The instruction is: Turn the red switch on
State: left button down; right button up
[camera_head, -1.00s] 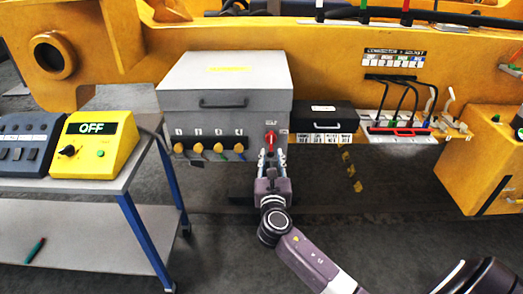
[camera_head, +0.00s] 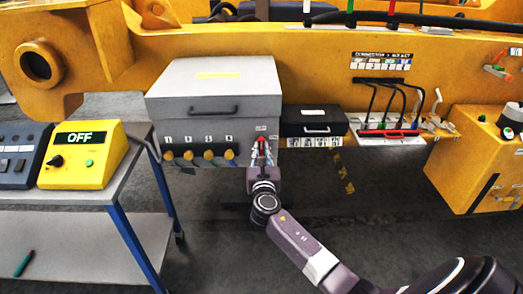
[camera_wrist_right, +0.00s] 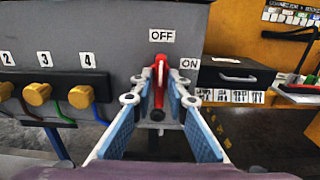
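The red switch (camera_head: 262,147) is on the front of a grey box (camera_head: 213,112), at its right end. In the right wrist view the red lever (camera_wrist_right: 159,82) points up, near the OFF label (camera_wrist_right: 162,36); the ON label (camera_wrist_right: 188,64) is to its right. My right gripper (camera_head: 262,157) is in front of the switch. Its two blue-padded fingers (camera_wrist_right: 160,100) are spread, one on each side of the lever, with gaps that look clear; contact cannot be made out. My left gripper is not in view.
Several yellow knobs (camera_wrist_right: 38,94) sit left of the switch. A black case (camera_head: 314,122) is just right of the grey box. A yellow unit reading OFF (camera_head: 86,155) stands on a cart (camera_head: 80,194) at left. The floor below is open.

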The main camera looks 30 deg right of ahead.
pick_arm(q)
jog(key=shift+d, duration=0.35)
pick_arm(e)
grip_shut()
